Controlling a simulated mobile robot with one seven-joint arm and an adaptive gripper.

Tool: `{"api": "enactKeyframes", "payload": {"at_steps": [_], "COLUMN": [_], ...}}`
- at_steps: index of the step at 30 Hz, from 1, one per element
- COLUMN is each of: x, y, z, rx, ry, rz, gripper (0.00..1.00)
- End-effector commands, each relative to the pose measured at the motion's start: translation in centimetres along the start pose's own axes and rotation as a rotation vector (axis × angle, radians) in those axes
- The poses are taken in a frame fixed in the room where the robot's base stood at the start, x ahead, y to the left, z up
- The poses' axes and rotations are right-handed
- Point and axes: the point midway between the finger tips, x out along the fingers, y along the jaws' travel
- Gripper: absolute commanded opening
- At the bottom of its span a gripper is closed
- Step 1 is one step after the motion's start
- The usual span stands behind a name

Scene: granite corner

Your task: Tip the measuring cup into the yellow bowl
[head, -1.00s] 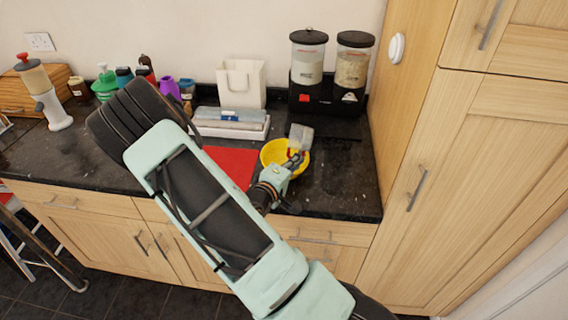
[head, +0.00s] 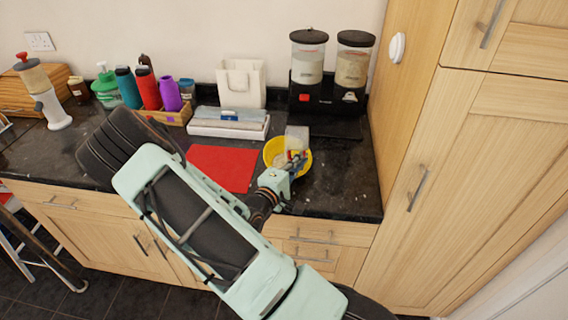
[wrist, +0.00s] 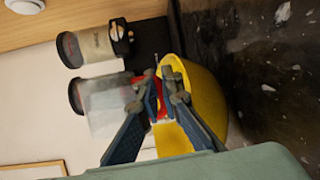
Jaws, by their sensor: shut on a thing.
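The yellow bowl (head: 307,163) stands on the dark counter, right of the red mat. My gripper (head: 292,157) is over the bowl, shut on the measuring cup (head: 297,133), a clear cup with a red part near my fingers. The cup is above the bowl's back edge; its exact tilt is hard to tell. A pale patch shows inside the bowl's left side; I cannot tell whether it is contents. In the wrist view my gripper (wrist: 168,90) is in front of the yellow bowl (wrist: 205,95), and the cup is hard to separate from the clear dispenser behind.
Two dispensers (head: 308,65) with black lids stand behind the bowl. A red mat (head: 222,167), a white tray (head: 228,130) and a white holder (head: 241,85) are to the left. Several bottles (head: 150,90) stand farther left. A tall wooden cabinet (head: 460,170) bounds the right.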

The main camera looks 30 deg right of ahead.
Motion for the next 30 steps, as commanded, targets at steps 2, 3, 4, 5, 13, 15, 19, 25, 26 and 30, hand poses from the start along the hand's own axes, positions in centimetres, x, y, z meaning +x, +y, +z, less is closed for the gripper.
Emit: {"api": "enactKeyframes", "payload": {"at_steps": [2,3,4,5,13,15,19,25,26,30], "x": [0.04,0.03,0.03,0.03,0.03,0.04,0.05,0.09,0.09,0.09], "y": [0.07,0.07,0.06,0.06,0.05,0.11,0.35,0.49,0.49,0.50], "z": [0.05,0.05,0.05,0.05,0.06,0.13,0.27,0.37,0.37,0.37], "rx": [0.001,0.001,0.001,0.001,-0.004,-0.026,-0.091,-0.111,-0.111,-0.110], "ry": [-0.001,-0.001,-0.001,-0.001,-0.002,-0.004,-0.011,-0.015,-0.015,-0.015], "rz": [0.001,0.000,0.000,0.000,0.002,0.011,0.038,0.046,0.046,0.045], "gripper": [0.00,0.00,0.00,0.00,0.00,0.00,0.00,0.00,0.00,0.00]}}
